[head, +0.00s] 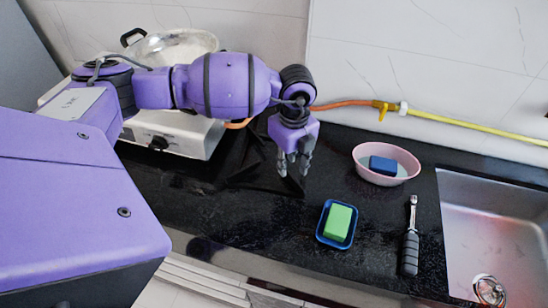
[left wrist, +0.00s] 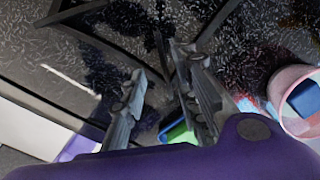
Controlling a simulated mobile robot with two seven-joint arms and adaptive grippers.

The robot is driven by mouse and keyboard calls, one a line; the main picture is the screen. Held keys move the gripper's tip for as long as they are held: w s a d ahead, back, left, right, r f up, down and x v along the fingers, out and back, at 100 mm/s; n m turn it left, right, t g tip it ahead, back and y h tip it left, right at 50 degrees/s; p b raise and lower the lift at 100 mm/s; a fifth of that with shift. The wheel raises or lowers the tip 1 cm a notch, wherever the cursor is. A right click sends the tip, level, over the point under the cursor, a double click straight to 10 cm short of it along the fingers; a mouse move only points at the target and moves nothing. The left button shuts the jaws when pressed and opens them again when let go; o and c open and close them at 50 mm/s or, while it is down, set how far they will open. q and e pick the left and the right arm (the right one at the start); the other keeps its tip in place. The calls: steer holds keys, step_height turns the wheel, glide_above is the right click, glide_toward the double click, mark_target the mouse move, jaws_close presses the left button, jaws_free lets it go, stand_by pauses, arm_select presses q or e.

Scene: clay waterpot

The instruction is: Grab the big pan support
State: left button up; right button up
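The big pan support, a black frame of thin bars (head: 262,184), lies on the black counter beside the stove and is hard to make out against it. Its dark bars cross the top left of the left wrist view (left wrist: 72,13). My left gripper (head: 292,170) points down over the right end of the support. Its two fingers (left wrist: 165,98) are apart, with a dark bar showing near the gap between them. I cannot tell whether they touch it. My right gripper is not in view.
A stove (head: 185,135) with a metal pan (head: 180,45) stands at the left, partly behind my arm. A blue dish (head: 322,238) with a green sponge (head: 339,222), a pink bowl (head: 361,168) with a blue sponge, a black-handled tool (head: 410,252) and a sink (head: 490,225) are at the right.

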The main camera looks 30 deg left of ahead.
mark_target(291, 175)
arm_select(q)
steer(key=shift+w+d+f, duration=0.1)
steer(key=shift+f, duration=1.2)
steer(key=shift+w+d+f, duration=0.1)
steer(key=shift+f, duration=1.2)
steer(key=shift+f, duration=0.1)
jaws_close()
